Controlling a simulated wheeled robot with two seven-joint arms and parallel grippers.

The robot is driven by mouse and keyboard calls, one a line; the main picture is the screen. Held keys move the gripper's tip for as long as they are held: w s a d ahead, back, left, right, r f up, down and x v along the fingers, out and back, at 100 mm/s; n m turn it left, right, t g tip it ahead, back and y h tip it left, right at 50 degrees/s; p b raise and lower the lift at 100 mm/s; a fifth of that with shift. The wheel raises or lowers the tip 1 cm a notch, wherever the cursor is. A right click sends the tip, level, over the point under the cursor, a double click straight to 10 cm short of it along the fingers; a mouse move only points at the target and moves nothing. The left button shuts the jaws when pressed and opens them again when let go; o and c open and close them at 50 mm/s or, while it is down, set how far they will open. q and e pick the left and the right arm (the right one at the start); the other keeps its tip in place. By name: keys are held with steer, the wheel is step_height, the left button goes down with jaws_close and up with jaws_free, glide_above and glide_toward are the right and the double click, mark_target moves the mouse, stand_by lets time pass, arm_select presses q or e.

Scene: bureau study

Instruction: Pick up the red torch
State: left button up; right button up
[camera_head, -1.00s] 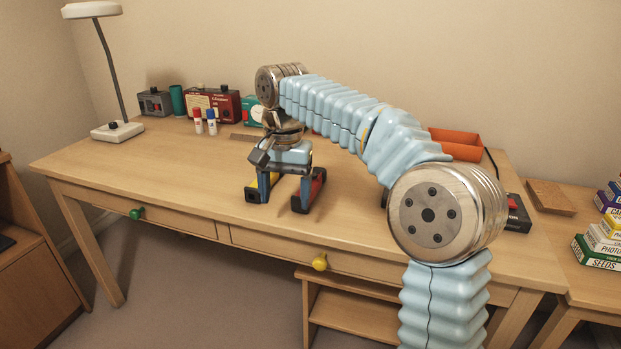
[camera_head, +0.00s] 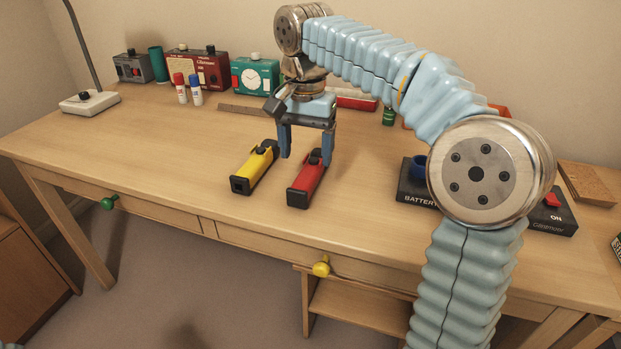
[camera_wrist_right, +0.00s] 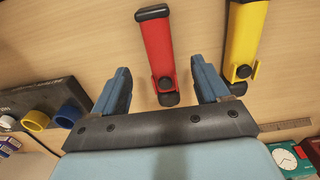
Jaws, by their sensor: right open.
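The red torch (camera_head: 306,182) lies on the desk, its black end toward the front edge. The yellow torch (camera_head: 255,168) lies to its left. My right gripper (camera_head: 307,156) is open above the back part of the red torch. In the right wrist view, the red torch (camera_wrist_right: 158,52) reaches in between the two blue fingers of the gripper (camera_wrist_right: 162,84), and I see no finger touching it. The yellow torch (camera_wrist_right: 245,40) lies outside the finger on the right. My left gripper is not in view.
A battery tester box (camera_head: 417,190) stands to the right, partly behind my right arm. A ruler (camera_head: 243,110), glue sticks (camera_head: 188,89), a green clock (camera_head: 255,78) and a red radio (camera_head: 197,70) are at the back. The desk front left of the torches is clear.

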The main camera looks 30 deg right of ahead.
mark_target(306, 175)
step_height(306, 175, down, 7)
steer(key=shift+s+a+r+b, duration=0.1)
steer(key=shift+r+b, duration=0.05)
steer(key=shift+b, duration=0.3)
steer(key=c, duration=1.2)
